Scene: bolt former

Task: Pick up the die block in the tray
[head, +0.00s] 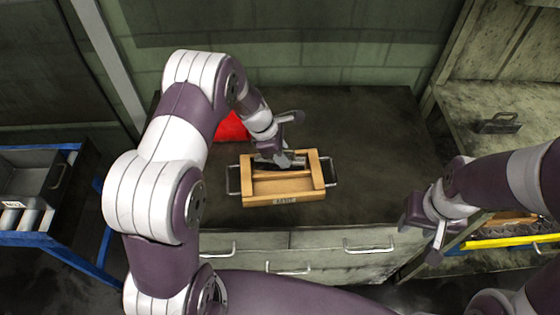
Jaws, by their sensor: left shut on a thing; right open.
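The wooden tray (284,200) with metal side handles sits on the dark top of a drawer cabinet. The die block (268,167) is a dark piece in the back part of the tray, partly hidden by my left gripper. My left gripper (283,160) reaches down into the tray from behind and is shut on the die block. I cannot tell whether the block is lifted off the tray floor. My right gripper (420,238) is open and empty, at the right in front of the cabinet, well away from the tray.
A red object (231,128) lies behind the tray, partly covered by my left arm. A blue-framed cart (40,239) with grey bins stands at the left. A worn bench (500,105) with a dark handled piece is at the right. The cabinet top (375,140) right of the tray is clear.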

